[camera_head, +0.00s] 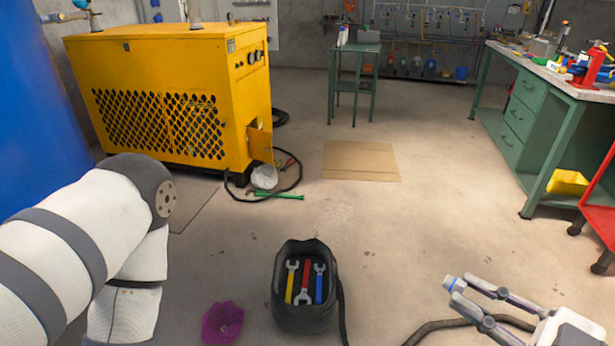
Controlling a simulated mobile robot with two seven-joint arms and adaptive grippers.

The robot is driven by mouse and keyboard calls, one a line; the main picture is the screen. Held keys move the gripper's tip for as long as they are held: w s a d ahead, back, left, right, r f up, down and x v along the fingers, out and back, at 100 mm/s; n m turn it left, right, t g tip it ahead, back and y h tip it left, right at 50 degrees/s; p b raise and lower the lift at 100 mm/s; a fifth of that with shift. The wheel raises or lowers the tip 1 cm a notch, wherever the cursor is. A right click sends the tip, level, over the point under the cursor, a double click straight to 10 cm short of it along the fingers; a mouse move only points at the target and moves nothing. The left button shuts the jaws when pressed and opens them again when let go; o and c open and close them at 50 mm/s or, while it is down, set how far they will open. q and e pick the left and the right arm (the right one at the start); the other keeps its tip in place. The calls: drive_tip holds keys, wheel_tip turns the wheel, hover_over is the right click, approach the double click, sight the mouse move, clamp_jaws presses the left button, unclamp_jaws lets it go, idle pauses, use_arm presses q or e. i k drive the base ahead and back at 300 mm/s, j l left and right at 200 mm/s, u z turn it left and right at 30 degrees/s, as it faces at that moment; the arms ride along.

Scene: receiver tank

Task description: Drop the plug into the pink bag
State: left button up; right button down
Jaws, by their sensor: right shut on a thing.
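The pink bag (222,323) is a small, crumpled magenta bag on the concrete floor at the bottom, left of the middle. My right gripper (457,290) reaches in from the lower right, well to the right of the pink bag and apart from it. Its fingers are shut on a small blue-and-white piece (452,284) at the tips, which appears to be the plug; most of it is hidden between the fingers. My left arm fills the lower left, and its gripper is out of the picture.
A black tool bag (305,317) with wrenches stands between the pink bag and my right gripper. A yellow machine (170,90) stands behind on the left. A green workbench (545,115) is at the right. Cardboard (360,160) lies on the open floor in the middle.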

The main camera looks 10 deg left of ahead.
sight(227, 316)
drive_tip(key=i+u, duration=0.15)
drive_tip(key=u, duration=0.35)
drive_tip(key=i+u, duration=0.15)
drive_tip(key=u, duration=0.35)
drive_tip(key=i+l+u, duration=0.15)
drive_tip(key=u, duration=0.35)
drive_tip(key=i+l+u, duration=0.1)
drive_tip(key=u, duration=0.4)
drive_tip(key=i+l+u, duration=0.2)
drive_tip(key=u, duration=0.15)
drive_tip(key=i+l+u, duration=0.1)
drive_tip(key=l+u, duration=0.2)
drive_tip(key=l, duration=0.15)
